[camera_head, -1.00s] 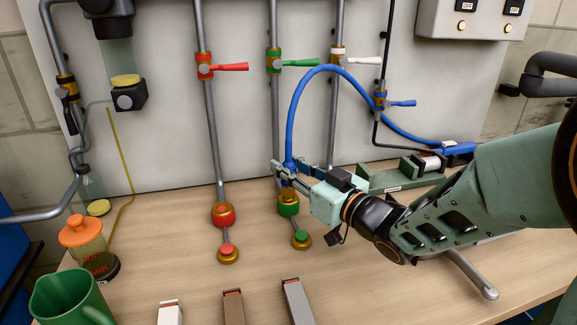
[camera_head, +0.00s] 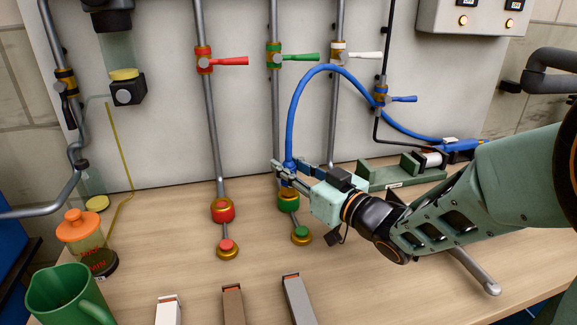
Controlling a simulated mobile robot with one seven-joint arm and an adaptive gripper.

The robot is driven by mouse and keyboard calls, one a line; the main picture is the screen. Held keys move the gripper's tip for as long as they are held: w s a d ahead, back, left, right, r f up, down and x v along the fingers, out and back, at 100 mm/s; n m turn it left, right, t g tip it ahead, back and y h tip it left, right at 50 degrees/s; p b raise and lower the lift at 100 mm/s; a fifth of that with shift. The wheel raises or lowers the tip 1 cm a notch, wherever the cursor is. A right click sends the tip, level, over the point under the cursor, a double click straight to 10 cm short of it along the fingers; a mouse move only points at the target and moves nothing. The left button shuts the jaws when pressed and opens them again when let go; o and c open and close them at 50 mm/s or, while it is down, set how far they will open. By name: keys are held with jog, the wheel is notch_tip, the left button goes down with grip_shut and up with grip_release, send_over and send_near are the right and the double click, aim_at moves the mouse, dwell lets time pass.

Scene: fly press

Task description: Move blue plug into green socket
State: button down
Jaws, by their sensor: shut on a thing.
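The blue plug (camera_head: 289,166) is the end of a blue hose (camera_head: 292,112) that arches up and right to a blue fitting by the wall. My gripper (camera_head: 284,172) is shut on the plug and holds it upright, directly above the green socket (camera_head: 289,203). The socket is a green and brass collar on the middle pipe near the table. The gripper partly hides the plug's lower end, so I cannot tell whether it is seated in the socket.
A red socket (camera_head: 222,211) stands to the left. Red (camera_head: 228,61) and green (camera_head: 298,58) valve handles are on the pipes above. A green block (camera_head: 408,170) sits to the right.

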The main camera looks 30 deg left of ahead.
dwell(0.4)
jog(key=c, duration=1.2)
grip_release()
jog(key=shift+o, duration=0.2)
jog(key=shift+r, duration=0.1)
jog(key=shift+r+p, duration=3.9)
jog(key=shift+r, duration=1)
